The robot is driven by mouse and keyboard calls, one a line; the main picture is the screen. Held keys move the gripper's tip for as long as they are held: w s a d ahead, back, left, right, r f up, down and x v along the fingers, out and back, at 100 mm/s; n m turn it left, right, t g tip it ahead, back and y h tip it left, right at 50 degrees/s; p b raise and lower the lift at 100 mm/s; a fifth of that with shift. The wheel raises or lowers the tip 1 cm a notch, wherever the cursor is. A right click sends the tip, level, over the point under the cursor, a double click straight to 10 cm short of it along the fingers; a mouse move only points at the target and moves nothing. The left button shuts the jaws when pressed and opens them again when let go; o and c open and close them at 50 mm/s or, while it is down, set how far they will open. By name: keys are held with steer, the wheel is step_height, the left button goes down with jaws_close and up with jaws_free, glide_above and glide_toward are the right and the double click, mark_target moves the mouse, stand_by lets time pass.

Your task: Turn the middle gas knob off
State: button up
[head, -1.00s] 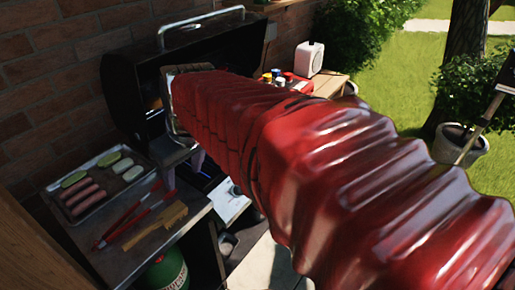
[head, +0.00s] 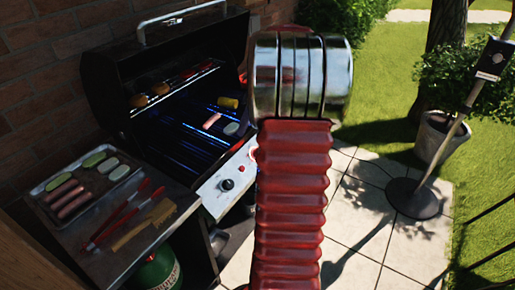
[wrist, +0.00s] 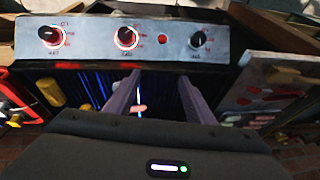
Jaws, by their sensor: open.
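In the wrist view the grill's control panel (wrist: 95,50) spans the upper part, with three knobs in a row. The middle knob (wrist: 126,37) is ringed in glowing red, as is the left knob (wrist: 51,36). The right knob (wrist: 198,38) is dark with no red ring; the head view also shows it (head: 227,184). A red button (wrist: 162,39) sits between the middle and right knobs. My gripper (wrist: 155,90) is open and empty, its two fingers apart below the panel in the picture, not touching the middle knob. My arm hides the gripper in the head view.
The open grill (head: 185,135) has blue flames under its grate, with food on it. On the left side shelf are a food tray (head: 45,188), red tongs (head: 115,217) and a brush (head: 145,224). Paving (head: 350,225) to the right is largely clear, with a lamp stand (head: 413,198).

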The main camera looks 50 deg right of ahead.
steer(key=s+d+f, duration=0.4)
steer(key=d+f, duration=0.1)
steer(key=d, duration=0.4)
steer(key=shift+s+d, duration=0.15)
steer(key=shift+d, duration=0.2)
steer(key=shift+f, duration=0.1)
steer(key=x, duration=1.3)
steer(key=shift+w+a+f, duration=0.15)
steer(key=shift+w+a, duration=0.05)
steer(key=shift+w, duration=0.2)
steer(key=shift+c, duration=0.2)
